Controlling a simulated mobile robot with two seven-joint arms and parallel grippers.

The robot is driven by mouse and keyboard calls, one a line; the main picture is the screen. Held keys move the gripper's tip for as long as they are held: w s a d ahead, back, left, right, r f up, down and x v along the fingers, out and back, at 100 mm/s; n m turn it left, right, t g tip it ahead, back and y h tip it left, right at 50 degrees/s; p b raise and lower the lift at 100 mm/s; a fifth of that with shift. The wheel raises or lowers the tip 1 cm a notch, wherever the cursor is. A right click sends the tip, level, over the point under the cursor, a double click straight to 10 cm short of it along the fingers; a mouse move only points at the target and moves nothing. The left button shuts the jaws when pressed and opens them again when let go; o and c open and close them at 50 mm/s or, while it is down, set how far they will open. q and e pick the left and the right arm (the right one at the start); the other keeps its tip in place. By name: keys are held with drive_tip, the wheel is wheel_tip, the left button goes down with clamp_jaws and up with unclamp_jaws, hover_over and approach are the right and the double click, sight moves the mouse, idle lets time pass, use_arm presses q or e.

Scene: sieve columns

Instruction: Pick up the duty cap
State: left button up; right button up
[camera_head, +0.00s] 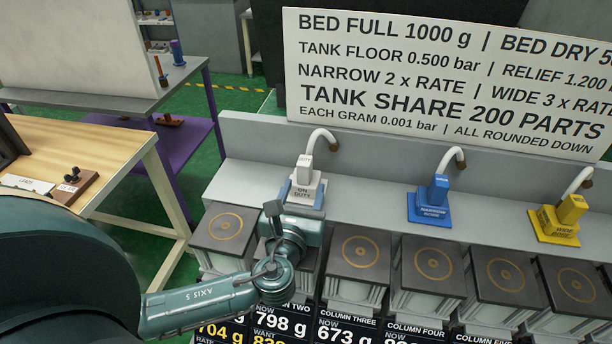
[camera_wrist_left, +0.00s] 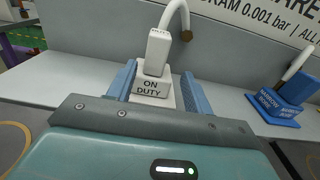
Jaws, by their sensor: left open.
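The white duty cap (camera_head: 305,171) stands upright on a pale base marked ON DUTY, on the grey ledge behind the columns. It also shows in the left wrist view (camera_wrist_left: 158,52), with the ON DUTY block (camera_wrist_left: 151,87) below it. My left gripper (camera_head: 303,193) is open, with its two blue fingers either side of the ON DUTY block. In the left wrist view the fingers (camera_wrist_left: 158,93) flank the block, and I cannot tell whether they touch it. The lower part of the base is hidden by my gripper body. My right gripper is not in view.
A blue narrow-bore cap (camera_head: 437,193) and a yellow wide-bore cap (camera_head: 571,209) stand further right on the ledge. Curved pale spouts rise behind each cap. Dark-topped columns (camera_head: 360,262) line the front. A large lettered sign (camera_head: 450,80) stands behind. A wooden table (camera_head: 95,150) is at left.

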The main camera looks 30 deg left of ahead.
sight(306, 168)
use_arm(q)
drive_tip(key=x, duration=0.5)
drive_tip(key=p+x, duration=0.1)
drive_tip(key=x, duration=0.1)
drive_tip(key=shift+a+r, duration=0.25)
drive_tip(key=shift+a, duration=0.15)
drive_tip(key=shift+w+a, duration=0.1)
drive_tip(key=shift+w, duration=0.35)
clamp_jaws()
